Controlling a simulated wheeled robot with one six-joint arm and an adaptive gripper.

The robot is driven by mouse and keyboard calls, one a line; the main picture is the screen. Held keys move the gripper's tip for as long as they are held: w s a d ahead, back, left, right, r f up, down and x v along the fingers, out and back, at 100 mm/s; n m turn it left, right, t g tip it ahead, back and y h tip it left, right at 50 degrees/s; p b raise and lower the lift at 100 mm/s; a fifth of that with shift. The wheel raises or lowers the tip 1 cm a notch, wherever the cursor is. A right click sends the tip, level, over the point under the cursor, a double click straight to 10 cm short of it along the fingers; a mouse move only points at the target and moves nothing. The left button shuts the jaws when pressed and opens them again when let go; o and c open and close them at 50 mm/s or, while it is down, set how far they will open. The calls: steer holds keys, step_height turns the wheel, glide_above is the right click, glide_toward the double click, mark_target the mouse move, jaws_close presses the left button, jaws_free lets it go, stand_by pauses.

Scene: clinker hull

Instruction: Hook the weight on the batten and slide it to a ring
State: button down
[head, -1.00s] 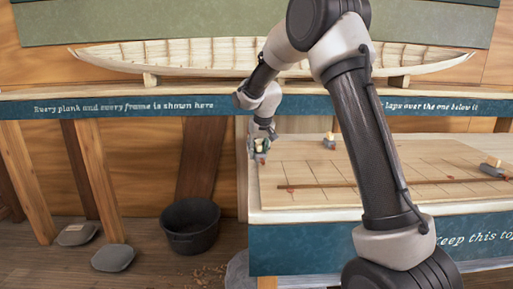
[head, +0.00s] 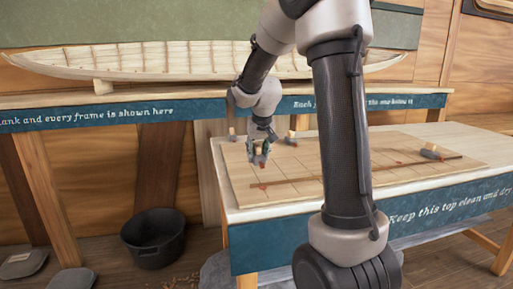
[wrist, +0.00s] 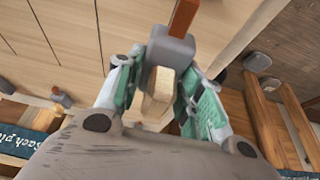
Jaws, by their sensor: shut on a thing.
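My gripper (head: 259,155) is shut on the pale wooden grip of a grey weight (wrist: 172,48), above the left part of the pale board (head: 225,165). In the wrist view the grip (wrist: 160,84) stands between the two green-lined fingers. Small red marks, perhaps rings, show on the board, one near the batten's left end (head: 263,186).
Other grey weights stand at the back left (head: 232,136), at the back (head: 291,138) and at the right by the batten (head: 430,152). A boat hull model (head: 150,60) lies on a shelf behind. A black bucket (head: 153,238) stands on the floor at left.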

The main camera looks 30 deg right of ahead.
mark_target(259, 165)
steer(key=shift+f, duration=2.5)
steer(key=shift+f, duration=0.55)
steer(key=shift+s, duration=0.1)
steer(key=shift+s+a, duration=0.15)
steer(key=shift+s, duration=0.45)
steer(key=shift+f, duration=0.15)
steer(key=c, duration=0.9)
jaws_free()
steer(key=shift+o, duration=0.2)
steer(key=shift+s, duration=0.1)
